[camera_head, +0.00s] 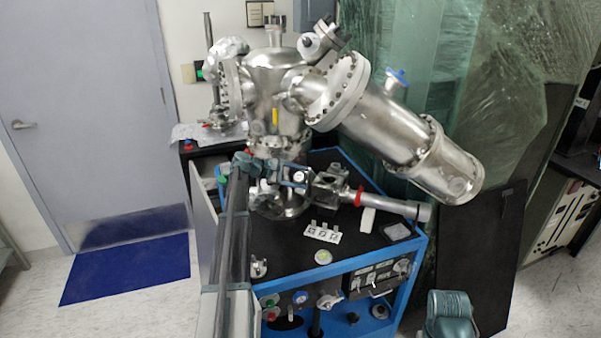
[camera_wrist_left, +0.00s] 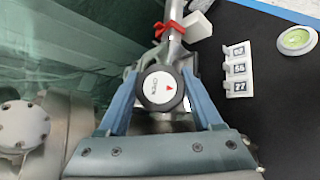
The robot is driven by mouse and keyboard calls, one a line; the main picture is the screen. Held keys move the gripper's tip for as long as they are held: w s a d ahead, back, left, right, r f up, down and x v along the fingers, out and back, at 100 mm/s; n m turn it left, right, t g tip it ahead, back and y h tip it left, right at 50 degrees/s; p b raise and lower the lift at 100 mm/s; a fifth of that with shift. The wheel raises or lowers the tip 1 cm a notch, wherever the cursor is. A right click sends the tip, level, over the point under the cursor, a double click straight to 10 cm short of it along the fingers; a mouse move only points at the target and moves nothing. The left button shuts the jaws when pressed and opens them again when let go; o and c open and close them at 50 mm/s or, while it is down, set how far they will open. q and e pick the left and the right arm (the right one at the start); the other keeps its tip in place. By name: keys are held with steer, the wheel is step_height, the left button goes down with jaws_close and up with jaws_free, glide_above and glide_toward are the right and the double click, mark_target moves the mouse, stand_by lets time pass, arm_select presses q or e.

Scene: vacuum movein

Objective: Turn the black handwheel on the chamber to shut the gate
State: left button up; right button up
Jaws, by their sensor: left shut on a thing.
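The black handwheel (camera_wrist_left: 160,90) has a white round face with a small red mark. In the left wrist view it sits between the two blue fingers of my left gripper (camera_wrist_left: 161,84), which is shut on its rim from both sides. In the head view the left gripper (camera_head: 293,183) reaches in low over the cart top to the wheel (camera_head: 299,176). The steel chamber (camera_head: 275,85) stands above and behind it. The gate body (camera_head: 332,187) lies just right of the wheel. A teal part of my right arm shows at the lower right; its fingertips are hidden.
A steel tube with a red clamp (camera_head: 357,196) extends right from the gate. A large steel cylinder (camera_head: 385,130) overhangs the right side.

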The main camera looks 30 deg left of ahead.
arm_select(q)
steer(key=shift+w+m+g+p, duration=0.1)
steer(key=shift+m+g+p, duration=0.6)
steer(key=shift+m, duration=0.2)
steer(key=o, duration=1.4)
steer(key=shift+c, duration=0.2)
